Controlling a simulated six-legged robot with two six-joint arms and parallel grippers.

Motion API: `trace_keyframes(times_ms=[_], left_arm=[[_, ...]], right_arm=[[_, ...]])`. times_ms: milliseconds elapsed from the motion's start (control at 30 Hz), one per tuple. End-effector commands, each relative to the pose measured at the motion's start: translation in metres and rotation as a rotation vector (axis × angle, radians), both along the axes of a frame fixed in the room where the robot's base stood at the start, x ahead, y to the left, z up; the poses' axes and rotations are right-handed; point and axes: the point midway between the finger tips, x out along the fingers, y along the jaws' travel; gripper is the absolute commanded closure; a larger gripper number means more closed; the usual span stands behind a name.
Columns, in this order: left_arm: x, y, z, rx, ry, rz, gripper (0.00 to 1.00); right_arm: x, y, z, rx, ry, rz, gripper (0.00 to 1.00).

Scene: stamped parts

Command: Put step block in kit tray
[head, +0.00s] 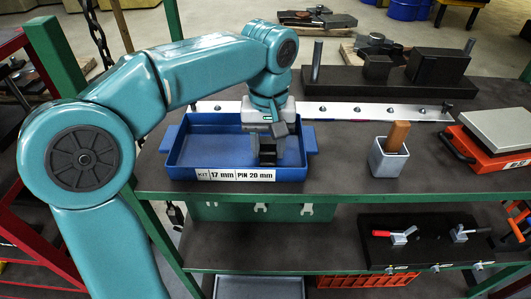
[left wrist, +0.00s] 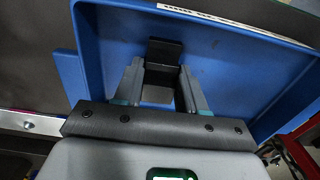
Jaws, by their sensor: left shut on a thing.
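The blue kit tray (head: 290,174) stands on the dark bench top, with a white label on its front wall reading "KIT 17 mm | PIN 20 mm". My left gripper (head: 267,148) reaches down into the right part of the tray. It is shut on a dark step block (head: 267,158), which also shows between the fingers in the left wrist view (left wrist: 164,52). The block is inside the tray walls; I cannot tell whether it touches the floor. The rest of the tray floor (left wrist: 235,65) looks empty. My right gripper is not in view.
A grey square cup (head: 388,165) with a brown block stands right of the tray. Behind runs a pale metal strip (head: 345,111) with knobs, then black blocks on a dark plate (head: 350,83). An orange-based device (head: 492,145) sits at the right edge.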

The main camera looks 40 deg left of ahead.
Motion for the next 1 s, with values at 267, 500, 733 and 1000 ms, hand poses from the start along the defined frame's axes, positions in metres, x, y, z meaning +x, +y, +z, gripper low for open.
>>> trace_keyframes(times_ms=[267, 500, 733, 1000], left_arm=[[-0.003, -0.001, -0.002, -0.001, 0.002, 0.001, 1.0], [-0.004, -0.001, -0.002, -0.001, 0.003, 0.0, 0.34], [-0.004, -0.001, 0.005, -0.001, 0.001, 0.0, 0.34], [-0.003, 0.0, 0.059, 0.0, -0.004, 0.001, 0.34]], right_arm=[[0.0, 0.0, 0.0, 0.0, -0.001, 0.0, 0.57], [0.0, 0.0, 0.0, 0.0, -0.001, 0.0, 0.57], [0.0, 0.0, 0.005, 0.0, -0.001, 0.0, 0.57], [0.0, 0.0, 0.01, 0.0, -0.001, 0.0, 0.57]])
